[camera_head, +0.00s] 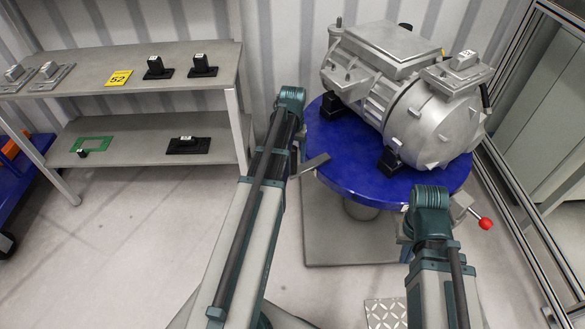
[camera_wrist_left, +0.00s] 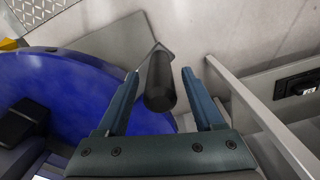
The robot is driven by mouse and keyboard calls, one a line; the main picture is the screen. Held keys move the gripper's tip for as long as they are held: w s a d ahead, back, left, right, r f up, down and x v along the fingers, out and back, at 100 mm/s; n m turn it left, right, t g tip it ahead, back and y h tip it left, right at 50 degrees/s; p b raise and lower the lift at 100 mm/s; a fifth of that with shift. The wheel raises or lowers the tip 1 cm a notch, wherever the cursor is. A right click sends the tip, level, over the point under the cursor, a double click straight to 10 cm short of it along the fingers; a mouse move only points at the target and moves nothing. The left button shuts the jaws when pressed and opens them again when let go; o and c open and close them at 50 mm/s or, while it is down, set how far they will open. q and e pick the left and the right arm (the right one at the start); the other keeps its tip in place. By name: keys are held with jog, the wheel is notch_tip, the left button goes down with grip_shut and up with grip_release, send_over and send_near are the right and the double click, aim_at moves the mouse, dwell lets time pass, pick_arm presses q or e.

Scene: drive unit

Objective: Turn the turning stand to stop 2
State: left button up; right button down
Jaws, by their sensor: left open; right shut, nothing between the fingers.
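The turning stand is a blue round table (camera_head: 350,180) on a pedestal over a grey base plate (camera_head: 345,247). A grey metal drive unit (camera_head: 410,95) sits on it on black blocks. A flat grey arm (camera_head: 313,163) sticks out from the table's left edge. In the left wrist view, a black upright handle (camera_wrist_left: 160,82) stands beside the blue table (camera_wrist_left: 75,85). My left gripper (camera_wrist_left: 160,73) is open, with a finger on each side of the handle; contact is not visible. In the head view it is hidden behind my arm. My right gripper is hidden too. No stop mark is readable.
A lever with a red knob (camera_head: 486,223) sticks out at the stand's right front. A two-level shelf (camera_head: 150,125) with black parts and a yellow 52 sign (camera_head: 119,78) stands left. A framed glass panel (camera_head: 520,215) is close on the right. Floor between shelf and stand is clear.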

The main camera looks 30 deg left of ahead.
pick_arm(q)
jog(key=shift+f+b, duration=0.9)
jog(key=shift+f, duration=0.55)
pick_arm(e)
notch_tip(320, 180, down, 3)
jog(key=shift+r, duration=0.1)
pick_arm(q)
grip_shut()
